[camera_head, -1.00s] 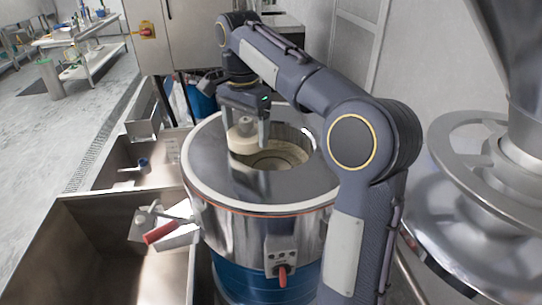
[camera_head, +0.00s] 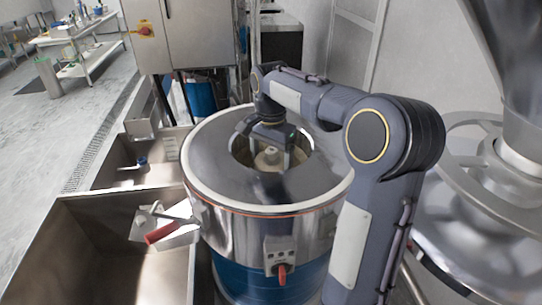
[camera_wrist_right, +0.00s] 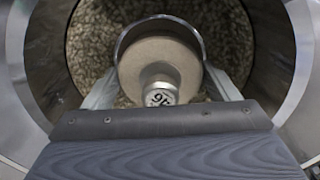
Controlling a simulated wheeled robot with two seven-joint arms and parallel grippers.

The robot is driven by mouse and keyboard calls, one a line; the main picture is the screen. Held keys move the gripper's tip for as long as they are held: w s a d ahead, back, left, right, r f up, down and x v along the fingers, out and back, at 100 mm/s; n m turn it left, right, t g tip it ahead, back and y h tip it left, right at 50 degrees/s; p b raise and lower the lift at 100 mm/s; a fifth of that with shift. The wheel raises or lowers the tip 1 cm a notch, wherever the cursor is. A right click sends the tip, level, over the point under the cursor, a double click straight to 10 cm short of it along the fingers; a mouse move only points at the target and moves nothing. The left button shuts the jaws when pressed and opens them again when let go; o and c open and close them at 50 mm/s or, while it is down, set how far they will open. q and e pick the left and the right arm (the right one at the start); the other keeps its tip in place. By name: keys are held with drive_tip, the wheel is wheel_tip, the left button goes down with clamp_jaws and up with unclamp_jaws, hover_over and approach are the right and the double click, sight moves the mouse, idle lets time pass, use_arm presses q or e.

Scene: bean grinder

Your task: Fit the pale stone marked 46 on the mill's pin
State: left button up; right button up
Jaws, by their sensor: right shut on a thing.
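The pale round stone (camera_head: 267,161) with a knob on top is inside the round opening of the mill (camera_head: 318,184). In the right wrist view the stone (camera_wrist_right: 160,60) is upright facing me, and dark digits show on its metal knob (camera_wrist_right: 160,95), apparently upside down. My right gripper (camera_head: 270,157) reaches down into the opening and is shut on the stone, one finger on each side; the fingers also show in the right wrist view (camera_wrist_right: 162,90). The pin is hidden, so I cannot tell whether the stone touches it. My left gripper is not in view.
Beans (camera_wrist_right: 88,38) line the mill's inside around the stone. A large steel machine (camera_head: 470,215) stands at right.

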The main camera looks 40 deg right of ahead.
sight(271, 151)
drive_tip(key=o, duration=1.3)
drive_tip(key=shift+d, duration=0.1)
wheel_tip(271, 151, up, 12)
